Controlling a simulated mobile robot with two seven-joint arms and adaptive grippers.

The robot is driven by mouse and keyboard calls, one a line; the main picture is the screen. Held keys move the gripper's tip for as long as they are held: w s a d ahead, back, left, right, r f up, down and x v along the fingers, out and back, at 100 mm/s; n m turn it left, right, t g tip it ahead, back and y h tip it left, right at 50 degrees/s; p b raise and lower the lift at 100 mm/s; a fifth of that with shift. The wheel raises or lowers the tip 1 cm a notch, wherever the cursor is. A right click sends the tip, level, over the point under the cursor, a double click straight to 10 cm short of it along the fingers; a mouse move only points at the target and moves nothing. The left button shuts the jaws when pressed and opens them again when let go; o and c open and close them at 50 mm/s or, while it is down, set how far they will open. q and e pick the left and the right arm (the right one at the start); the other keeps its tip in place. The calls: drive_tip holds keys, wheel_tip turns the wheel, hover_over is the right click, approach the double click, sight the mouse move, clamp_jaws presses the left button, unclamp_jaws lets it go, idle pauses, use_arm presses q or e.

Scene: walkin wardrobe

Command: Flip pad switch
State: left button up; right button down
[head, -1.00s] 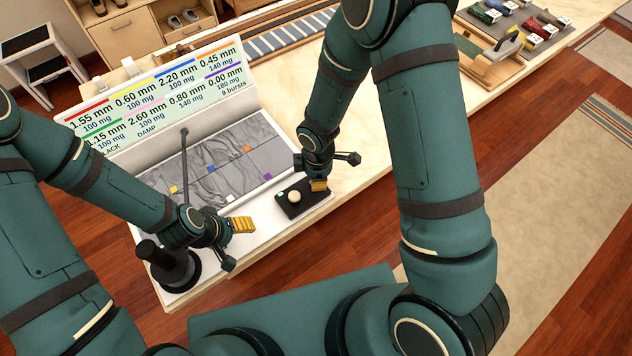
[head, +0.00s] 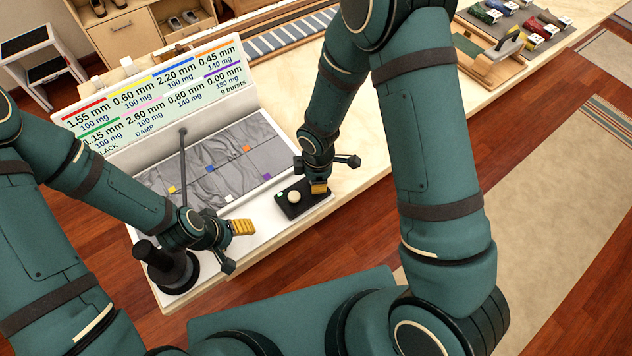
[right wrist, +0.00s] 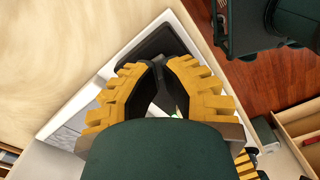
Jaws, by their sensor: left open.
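The pad switch is a small black pad (head: 288,211) with a pale round knob (head: 294,197) and a small greenish patch. It lies at the near right corner of the white console (head: 259,221). My right gripper (head: 318,187) is at the pad's right side, close over it; contact cannot be told. In the right wrist view its yellow-ridged fingers (right wrist: 158,68) lean together over the dark pad (right wrist: 156,44), and their tips are hard to separate from it. My left gripper (head: 243,227) is open and empty, over the console's near edge, left of the pad.
A raised label panel (head: 150,95) stands behind a grey cloth with coloured markers (head: 210,168). A black post on a round base (head: 178,274) is at the console's near left. A wooden stand (head: 490,68) and several small coloured items are at the far right of the table.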

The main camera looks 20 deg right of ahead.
use_arm(q)
drive_tip(key=shift+s+f+b, duration=0.15)
drive_tip(key=shift+f+b, duration=0.35)
use_arm(e)
drive_tip(key=shift+s+f, duration=0.15)
drive_tip(key=shift+f, duration=0.35)
use_arm(q)
drive_tip(key=shift+r, duration=0.1)
use_arm(e)
drive_tip(key=shift+r, duration=0.15)
use_arm(q)
drive_tip(key=shift+r+p, duration=0.5)
drive_tip(key=shift+p, duration=0.25)
use_arm(e)
drive_tip(key=shift+r, duration=0.8)
use_arm(q)
drive_tip(key=shift+r+p, duration=1.75)
drive_tip(key=shift+r, duration=0.1)
use_arm(e)
drive_tip(key=shift+r, duration=2.6)
